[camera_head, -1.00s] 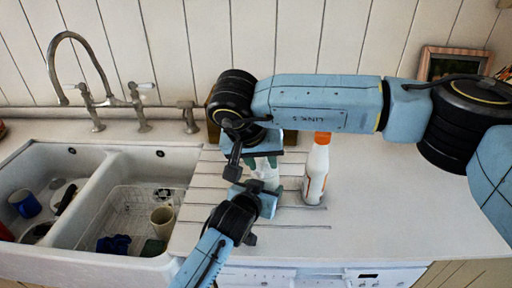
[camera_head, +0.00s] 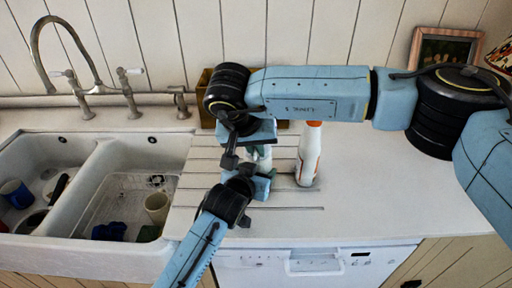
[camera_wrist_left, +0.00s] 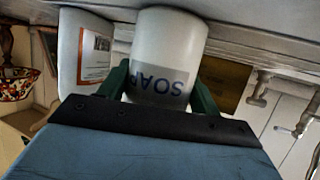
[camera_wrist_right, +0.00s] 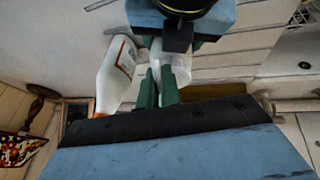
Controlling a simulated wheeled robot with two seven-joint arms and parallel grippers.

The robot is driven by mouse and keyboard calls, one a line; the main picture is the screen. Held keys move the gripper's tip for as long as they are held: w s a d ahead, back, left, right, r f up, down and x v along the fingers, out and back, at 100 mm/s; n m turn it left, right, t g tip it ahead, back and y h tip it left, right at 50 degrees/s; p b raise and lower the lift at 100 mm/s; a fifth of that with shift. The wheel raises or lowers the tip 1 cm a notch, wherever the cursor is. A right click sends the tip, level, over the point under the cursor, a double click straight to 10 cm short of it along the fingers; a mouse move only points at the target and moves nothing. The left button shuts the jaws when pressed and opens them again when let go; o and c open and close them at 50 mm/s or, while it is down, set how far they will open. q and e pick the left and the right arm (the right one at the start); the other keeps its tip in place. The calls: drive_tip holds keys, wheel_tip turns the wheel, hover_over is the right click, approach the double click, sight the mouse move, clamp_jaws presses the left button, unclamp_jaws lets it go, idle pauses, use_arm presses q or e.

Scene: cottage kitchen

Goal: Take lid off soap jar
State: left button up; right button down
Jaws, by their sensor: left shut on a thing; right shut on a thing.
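The white soap jar (camera_wrist_left: 170,38) fills the middle of the left wrist view, its SOAP label upside down there. My left gripper (camera_wrist_left: 160,84) is shut on the jar, a green finger on each side. In the head view the jar (camera_head: 264,160) is mostly hidden behind my grippers. My right gripper (camera_head: 250,152) is above my left one, at the jar's top. In the right wrist view its green fingers (camera_wrist_right: 157,76) are close together on a thin pale piece, seemingly the lid's knob. The lid itself is hidden, so I cannot tell whether it touches the jar.
A white bottle with an orange cap (camera_head: 309,158) stands just right of the jar. A wooden box (camera_head: 207,88) is behind, by the wall. The double sink (camera_head: 88,190) with dishes is at left. The counter (camera_head: 370,190) at right is clear; a framed picture (camera_head: 443,50) stands behind.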

drive_tip(key=shift+r, duration=0.3)
idle(0.6)
drive_tip(key=shift+r, duration=0.9)
drive_tip(key=shift+r, duration=2)
use_arm(q)
drive_tip(key=o, duration=1.5)
drive_tip(key=shift+s, duration=0.1)
